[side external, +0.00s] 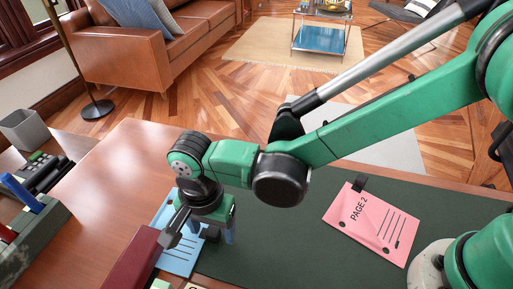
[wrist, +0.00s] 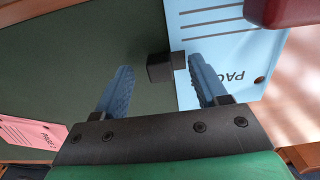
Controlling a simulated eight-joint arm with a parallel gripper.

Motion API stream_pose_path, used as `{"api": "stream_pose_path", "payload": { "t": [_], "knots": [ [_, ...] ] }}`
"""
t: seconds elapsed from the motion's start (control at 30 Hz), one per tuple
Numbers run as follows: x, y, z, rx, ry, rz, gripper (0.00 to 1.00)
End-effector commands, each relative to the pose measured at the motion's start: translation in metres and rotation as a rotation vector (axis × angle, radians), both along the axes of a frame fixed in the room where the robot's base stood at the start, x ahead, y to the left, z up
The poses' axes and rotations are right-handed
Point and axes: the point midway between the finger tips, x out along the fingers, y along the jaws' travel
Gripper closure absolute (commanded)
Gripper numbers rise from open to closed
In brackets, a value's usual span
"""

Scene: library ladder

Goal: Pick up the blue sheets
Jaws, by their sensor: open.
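The blue sheets (side external: 176,254) lie on the desk, partly over the edge of the dark green mat, in the side view. They also show in the wrist view (wrist: 228,42), with printed lines, "PAGE" lettering and a black clip (wrist: 160,68) at one edge. My gripper (wrist: 158,90) is open, its two blue fingers on either side of the clip. In the side view my gripper (side external: 218,238) is over the sheets' right edge and hides part of them. I cannot tell whether the fingers touch the clip or sheets.
Pink sheets (side external: 368,222) marked "PAGE 2" lie on the mat (side external: 285,245) to the right, with their own black clip. A dark red object (side external: 134,262) stands close beside my gripper and overlaps the blue sheets in view. A pen holder (side external: 30,222) is at the left.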

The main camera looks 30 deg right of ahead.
Motion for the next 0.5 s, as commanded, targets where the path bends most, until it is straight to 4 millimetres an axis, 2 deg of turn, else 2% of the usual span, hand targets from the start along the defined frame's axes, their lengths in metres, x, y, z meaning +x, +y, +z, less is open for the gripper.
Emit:
{"api": "stream_pose_path", "payload": {
  "t": [0.23,0.27,0.47,0.5],
  "knots": [
    [0.0001,-0.0002,-0.0015,0.001,-0.001,0.0,0.34],
    [0.0001,-0.0003,-0.0015,0.001,-0.001,0.0,0.4],
    [0.0001,-0.0003,-0.0013,0.001,-0.001,0.0,0.97],
    [0.0001,-0.0003,-0.0013,0.001,-0.001,0.0,1.0]
  ]
}}
